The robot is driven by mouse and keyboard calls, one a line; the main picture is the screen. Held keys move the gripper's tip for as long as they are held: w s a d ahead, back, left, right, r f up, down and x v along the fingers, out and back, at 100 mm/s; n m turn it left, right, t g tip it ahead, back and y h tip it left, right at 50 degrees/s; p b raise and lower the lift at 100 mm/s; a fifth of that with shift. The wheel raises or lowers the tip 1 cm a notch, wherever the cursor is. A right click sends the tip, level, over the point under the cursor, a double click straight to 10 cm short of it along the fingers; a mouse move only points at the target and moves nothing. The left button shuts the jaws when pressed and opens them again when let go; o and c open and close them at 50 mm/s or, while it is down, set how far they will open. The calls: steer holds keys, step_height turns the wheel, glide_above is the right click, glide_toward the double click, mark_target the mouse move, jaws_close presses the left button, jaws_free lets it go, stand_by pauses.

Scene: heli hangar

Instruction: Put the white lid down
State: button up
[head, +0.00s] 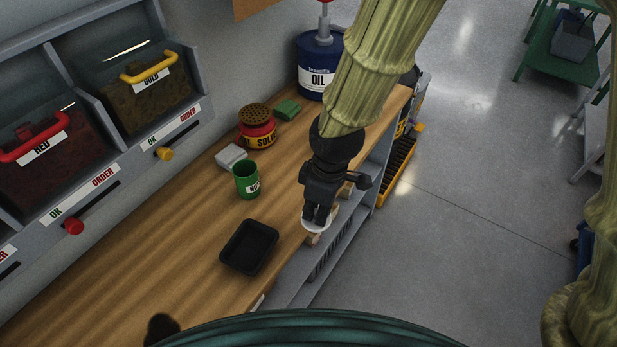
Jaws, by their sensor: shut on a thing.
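My gripper (318,214) is near the front edge of the wooden workbench, at the middle of the head view. It points down and is shut on the white lid (317,227). The lid shows as a pale rim around and below the fingertips, and the fingers hide much of it. Something small and light brown shows just below the lid, and I cannot tell what it is. I cannot tell whether the lid touches anything beneath it.
On the workbench (190,262) are a black tray (249,247), a green cup (246,180), a white block (231,157), a red-and-yellow solvent can (257,127), a green block (287,109) and a blue oil can (316,72). Bins line the left. Bench around the tray is clear.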

steer(key=w+p, duration=0.1)
steer(key=w, duration=0.4)
steer(key=w+a+f+p, duration=0.1)
steer(key=w, duration=0.4)
steer(key=w+p, duration=0.2)
steer(key=w, duration=0.2)
steer(key=shift+w+a+f, duration=0.2)
steer(key=shift+w+a, duration=0.2)
steer(key=shift+f+p, duration=0.7)
steer(key=shift+f, duration=1.05)
steer(key=shift+f, duration=0.15)
steer(key=o, duration=0.7)
steer(key=shift+c, duration=0.2)
step_height(320, 180, up, 12)
steer(key=d+b, duration=0.1)
steer(key=b, duration=0.1)
steer(key=shift+s+d, duration=0.15)
steer(key=shift+s, duration=0.1)
